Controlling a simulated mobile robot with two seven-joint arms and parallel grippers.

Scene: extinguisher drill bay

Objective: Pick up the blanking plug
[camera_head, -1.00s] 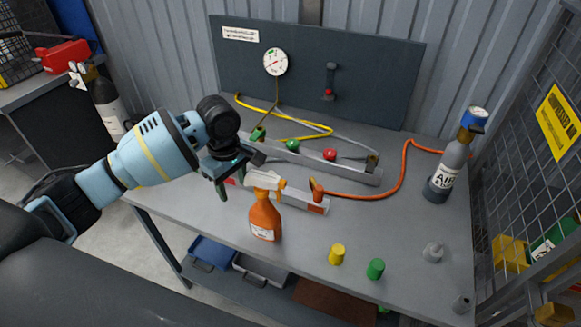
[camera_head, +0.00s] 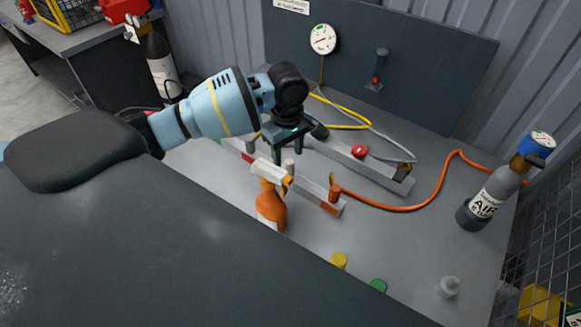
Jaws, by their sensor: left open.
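A small pale grey cylinder (camera_head: 288,166), which looks like the blanking plug, stands upright at the front rail (camera_head: 313,190), just behind the spray bottle's head. My left gripper (camera_head: 286,151) is open and points down, with its fingers just above and around the plug's top in the picture. I cannot tell whether they touch it. Nothing is seen held. The plug's lower part is partly hidden by the orange spray bottle (camera_head: 270,208). My right gripper is not in view.
An orange hose fitting (camera_head: 335,190) stands right of the plug. A rear rail (camera_head: 385,183) carries a red knob (camera_head: 359,151). Yellow (camera_head: 339,261) and green (camera_head: 379,286) caps, a grey fitting (camera_head: 449,287) and an air cylinder (camera_head: 488,200) stand on the bench. My own body covers the lower left.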

